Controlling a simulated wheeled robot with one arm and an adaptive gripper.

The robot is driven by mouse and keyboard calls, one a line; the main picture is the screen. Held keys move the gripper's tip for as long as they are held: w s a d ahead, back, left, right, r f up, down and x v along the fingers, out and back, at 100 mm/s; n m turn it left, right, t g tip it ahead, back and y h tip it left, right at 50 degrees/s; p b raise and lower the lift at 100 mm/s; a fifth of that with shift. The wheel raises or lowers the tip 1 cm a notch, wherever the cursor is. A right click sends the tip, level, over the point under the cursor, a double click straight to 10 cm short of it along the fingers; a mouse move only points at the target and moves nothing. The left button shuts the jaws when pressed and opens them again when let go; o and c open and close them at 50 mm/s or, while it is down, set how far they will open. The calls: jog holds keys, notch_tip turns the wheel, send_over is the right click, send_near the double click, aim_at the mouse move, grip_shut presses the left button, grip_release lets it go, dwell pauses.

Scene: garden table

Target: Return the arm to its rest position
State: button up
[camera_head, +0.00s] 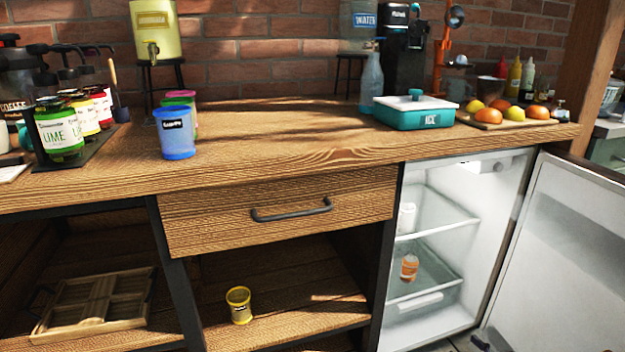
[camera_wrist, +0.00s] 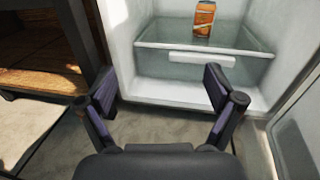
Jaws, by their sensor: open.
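My gripper (camera_wrist: 160,92) shows in the wrist view, with its two dark fingers spread apart and nothing between them. It is in front of the lower part of the open fridge (camera_wrist: 135,60). An orange can (camera_wrist: 204,18) stands on a fridge shelf beyond the fingers, apart from them. In the head view the same orange can (camera_head: 409,267) stands on the lower glass shelf of the fridge, and a white can (camera_head: 406,217) stands on the shelf above. My gripper is hardly visible in the head view; only a small dark part shows at the bottom edge near the fridge.
The fridge door (camera_head: 560,260) stands wide open to the right. The wooden counter (camera_head: 290,125) holds bottles, a blue cup (camera_head: 176,134), a teal ice box (camera_head: 413,111) and fruit on a board (camera_head: 490,120). A yellow tin (camera_head: 239,304) and a wooden tray (camera_head: 95,305) are on the lower shelf. The drawer (camera_head: 280,210) is shut.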

jog(key=w+a+r+n+g+y+p, duration=0.3)
jog(key=a+r+n+y+p, duration=0.2)
jog(key=a+r, duration=0.8)
jog(key=s+a+r+n+g+y+p, duration=0.1)
jog(key=s+a+r+n+g+p, duration=0.25)
jog(key=a+r, duration=0.45)
jog(key=s+a+r+n+g+p, duration=0.3)
jog(key=a+r+n+g+p, duration=0.15)
jog(key=r, duration=0.55)
jog(key=s+a+r+n+g+y+p, duration=0.1)
jog(key=s+a+r+n+g+p, duration=0.25)
jog(key=a+r, duration=0.45)
jog(key=s+a+r+n+g+h+p, duration=0.3)
jog(key=s+r+n+p, duration=0.15)
jog(key=s+r, duration=0.35)
jog(key=s+a+r+n+g+h+p, duration=0.25)
jog(key=s+r+n+p, duration=0.2)
jog(key=s+r, duration=0.35)
jog(key=s+d+r+n+h+p, duration=0.2)
jog(key=s+d+r+h+p, duration=0.2)
jog(key=s+r+p, duration=0.1)
jog(key=s+d+r+n+t+h+p, duration=0.1)
jog(key=s+d+r+n+h+p, duration=0.2)
jog(key=s+r+p, duration=0.3)
jog(key=shift+s+d+r+t+h, duration=0.4)
jog(key=shift+s+r+h, duration=0.35)
jog(key=shift+s, duration=0.4)
jog(key=shift+f+n, duration=0.1)
jog(key=shift+n, duration=0.15)
jog(key=shift+c, duration=0.4)
